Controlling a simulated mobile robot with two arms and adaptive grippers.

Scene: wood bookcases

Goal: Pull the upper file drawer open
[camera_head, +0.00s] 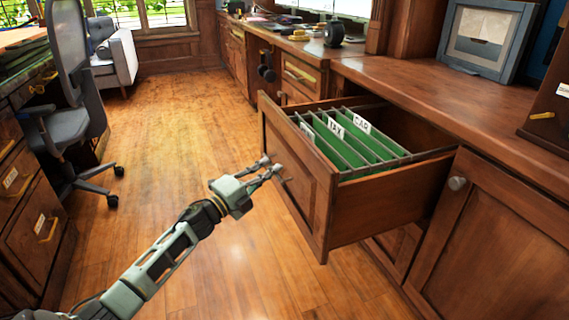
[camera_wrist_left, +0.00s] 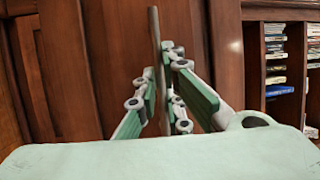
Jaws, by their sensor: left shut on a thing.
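The upper file drawer (camera_head: 300,185) stands far out from the wooden cabinet on the right in the head view. Green hanging files with white tabs (camera_head: 355,140) show inside it. My left gripper (camera_head: 274,170) is at the middle of the drawer's front panel. In the left wrist view the fingers (camera_wrist_left: 164,85) are closed around a thin bar, the drawer handle (camera_wrist_left: 155,45), in front of brown wood. The handle is mostly hidden by the fingers in the head view. My right gripper is in neither view.
A wooden counter (camera_head: 430,100) with a framed picture (camera_head: 487,35) runs above the drawer. A cabinet door with a round knob (camera_head: 457,183) is to its right. A desk chair (camera_head: 70,120) stands at the left. The wood floor (camera_head: 165,140) between is clear.

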